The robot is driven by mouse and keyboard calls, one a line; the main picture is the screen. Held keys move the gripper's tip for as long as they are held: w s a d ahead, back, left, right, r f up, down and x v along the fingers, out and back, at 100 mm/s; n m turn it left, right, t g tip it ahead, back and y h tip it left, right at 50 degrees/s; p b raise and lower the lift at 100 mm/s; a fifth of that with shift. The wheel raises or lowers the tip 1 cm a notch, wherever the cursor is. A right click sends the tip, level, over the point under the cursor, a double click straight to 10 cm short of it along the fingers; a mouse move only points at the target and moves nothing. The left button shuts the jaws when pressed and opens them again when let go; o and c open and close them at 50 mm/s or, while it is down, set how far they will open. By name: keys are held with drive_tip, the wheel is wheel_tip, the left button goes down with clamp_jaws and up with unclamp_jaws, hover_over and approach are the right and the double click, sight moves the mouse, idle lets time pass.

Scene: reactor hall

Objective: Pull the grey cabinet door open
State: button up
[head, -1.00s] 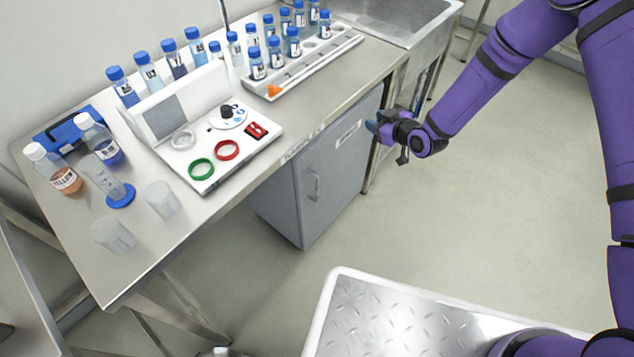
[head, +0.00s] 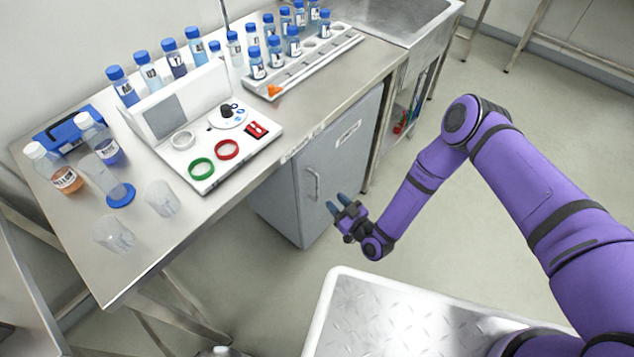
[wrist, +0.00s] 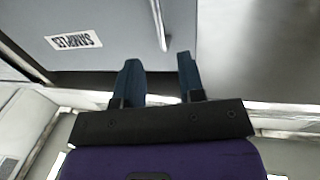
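The grey cabinet door (head: 335,170) is shut under the steel bench, with a label near its top. Its upright bar handle (head: 313,184) is on the left side of the door. My gripper (head: 336,203) is in front of the door, a little right of and below the handle in the head view, apart from it. Its two blue fingers are spread with nothing between them. In the wrist view, my gripper (wrist: 160,80) points at the door (wrist: 100,25), and the handle (wrist: 160,25) lies ahead, in line with the gap between the fingertips. The label there reads SAMPLES.
The bench top (head: 150,250) above the cabinet holds a white device (head: 215,150), several blue-capped bottles and a tube rack (head: 310,60). A sink (head: 400,15) is at the back. The floor (head: 450,230) right of the cabinet is clear.

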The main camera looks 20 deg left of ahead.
drive_tip(key=x, duration=1)
clamp_jaws()
